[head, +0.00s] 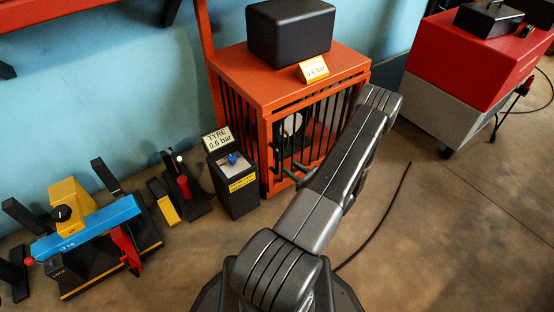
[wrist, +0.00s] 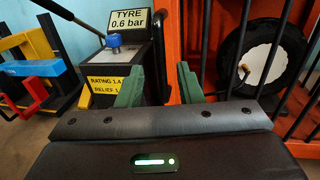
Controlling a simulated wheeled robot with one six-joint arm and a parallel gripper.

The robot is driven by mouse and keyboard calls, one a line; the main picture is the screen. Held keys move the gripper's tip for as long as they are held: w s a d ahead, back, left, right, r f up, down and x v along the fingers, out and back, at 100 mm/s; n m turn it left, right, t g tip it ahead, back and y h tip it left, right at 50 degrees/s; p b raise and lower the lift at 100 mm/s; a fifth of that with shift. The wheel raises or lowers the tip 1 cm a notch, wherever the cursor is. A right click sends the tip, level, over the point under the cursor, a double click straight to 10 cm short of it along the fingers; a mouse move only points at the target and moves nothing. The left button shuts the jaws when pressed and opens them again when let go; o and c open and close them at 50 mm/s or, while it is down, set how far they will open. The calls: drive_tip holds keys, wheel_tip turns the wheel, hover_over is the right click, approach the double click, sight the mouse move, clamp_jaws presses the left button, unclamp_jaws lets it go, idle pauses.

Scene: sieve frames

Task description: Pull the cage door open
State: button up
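The orange cage (head: 263,92) with black bars stands against the wall in the head view. A wheel with a black tyre and pale hub (wrist: 244,62) sits behind its bars. An orange cage post (wrist: 187,30) rises just beyond my fingers in the wrist view. My gripper (wrist: 170,70) has two green fingers, apart with nothing visible between them. In the head view, the green fingertips (head: 293,174) are low before the cage front, and my arm covers its right part.
A black box with a "TYRE 0.6 bar" sign (wrist: 129,21) stands close left of the cage. A black block (head: 290,32) sits on the cage top. Tools and a blue bar (head: 85,228) stand left. A red and grey cabinet (head: 450,70) stands right; floor between is mostly clear.

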sight(278, 159)
drive_tip(key=b+x, duration=0.1)
drive_tip(key=x, duration=0.7)
drive_tip(key=shift+w+a, duration=0.1)
drive_tip(key=shift+w, duration=0.05)
clamp_jaws()
